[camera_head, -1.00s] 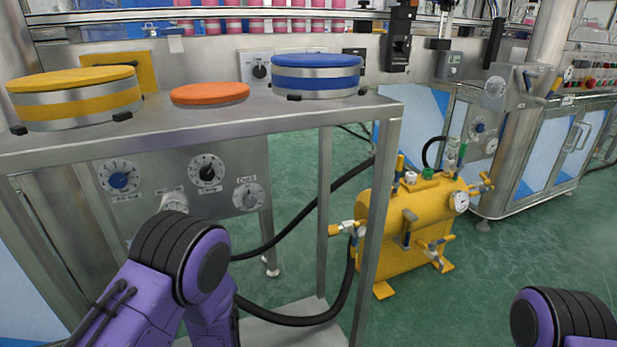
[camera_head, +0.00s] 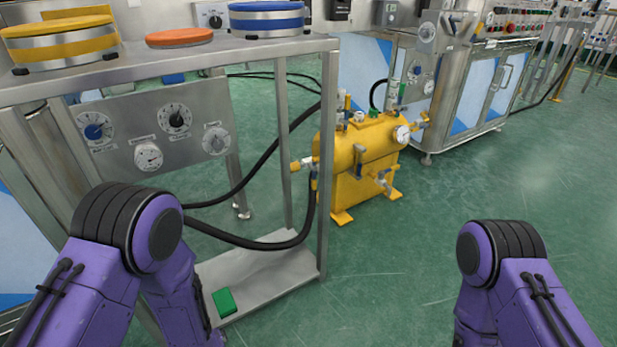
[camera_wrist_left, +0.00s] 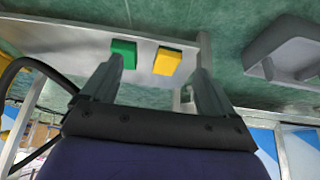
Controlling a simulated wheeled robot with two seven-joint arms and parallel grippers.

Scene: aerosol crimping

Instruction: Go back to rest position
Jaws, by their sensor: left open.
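My left gripper (camera_wrist_left: 157,85) shows in the left wrist view with its two dark fingers spread and nothing between them. Beyond the fingers, a green block (camera_wrist_left: 124,53) and a yellow block (camera_wrist_left: 167,61) lie on a pale shelf, apart from the fingers. The green block also shows in the head view (camera_head: 224,302), on the lower shelf (camera_head: 255,278) of the steel table. In the head view both of my purple arms are bent at the lower left and lower right. Neither gripper shows there, and the right gripper is out of view.
The steel table (camera_head: 190,60) bears a yellow disc (camera_head: 60,38), an orange disc (camera_head: 179,37) and a blue disc (camera_head: 266,18). A yellow tank (camera_head: 362,165) with hoses stands beside it. Green floor (camera_head: 480,190) is clear at the right.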

